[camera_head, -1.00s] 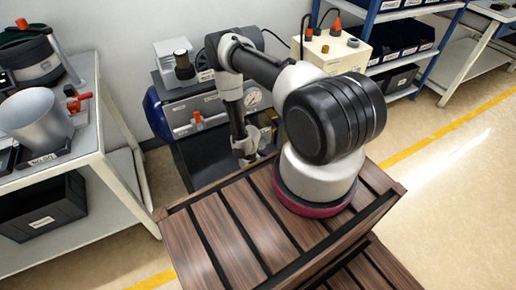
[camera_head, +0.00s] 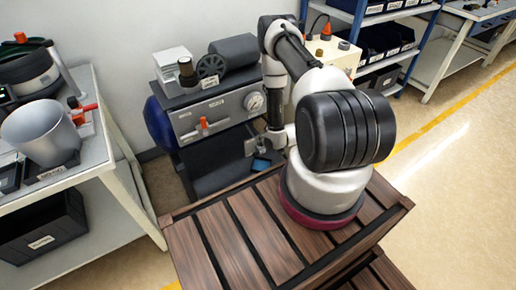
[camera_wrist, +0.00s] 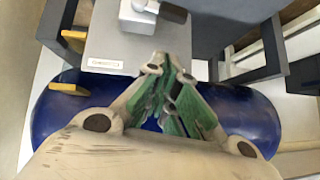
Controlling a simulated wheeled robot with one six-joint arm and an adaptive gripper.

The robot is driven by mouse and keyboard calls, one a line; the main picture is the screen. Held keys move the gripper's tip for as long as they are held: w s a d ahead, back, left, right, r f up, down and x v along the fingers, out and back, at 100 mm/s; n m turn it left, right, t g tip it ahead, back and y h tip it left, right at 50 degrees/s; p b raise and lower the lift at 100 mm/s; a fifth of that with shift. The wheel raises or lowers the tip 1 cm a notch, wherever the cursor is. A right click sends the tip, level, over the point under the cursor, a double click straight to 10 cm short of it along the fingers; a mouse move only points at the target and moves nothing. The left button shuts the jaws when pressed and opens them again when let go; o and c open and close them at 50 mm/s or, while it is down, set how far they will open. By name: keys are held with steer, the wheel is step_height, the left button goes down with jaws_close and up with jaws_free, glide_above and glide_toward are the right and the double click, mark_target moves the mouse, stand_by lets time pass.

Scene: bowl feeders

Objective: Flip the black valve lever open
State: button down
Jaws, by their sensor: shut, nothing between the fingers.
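My gripper (camera_wrist: 169,73) is shut and empty in the wrist view, its green-padded fingers drawn together. In the head view my gripper end (camera_head: 252,147) is small and partly hidden, low in front of the grey machine panel (camera_head: 225,108). In the head view I cannot make out a black lever for certain.
The panel bears a gauge (camera_head: 254,101) and an orange-topped fitting (camera_head: 204,124). A blue tank (camera_wrist: 55,115) lies beneath my fingers in the wrist view. Blue shelving (camera_head: 424,28) stands behind right. Floor at right is clear.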

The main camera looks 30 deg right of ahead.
mark_target(252, 148)
steer(key=f, duration=0.1)
steer(key=w+f, duration=0.1)
steer(key=f, duration=0.1)
steer(key=a+f, duration=0.1)
steer(key=shift+w+f, duration=0.25)
steer(key=shift+f, duration=0.5)
steer(key=shift+a, duration=0.1)
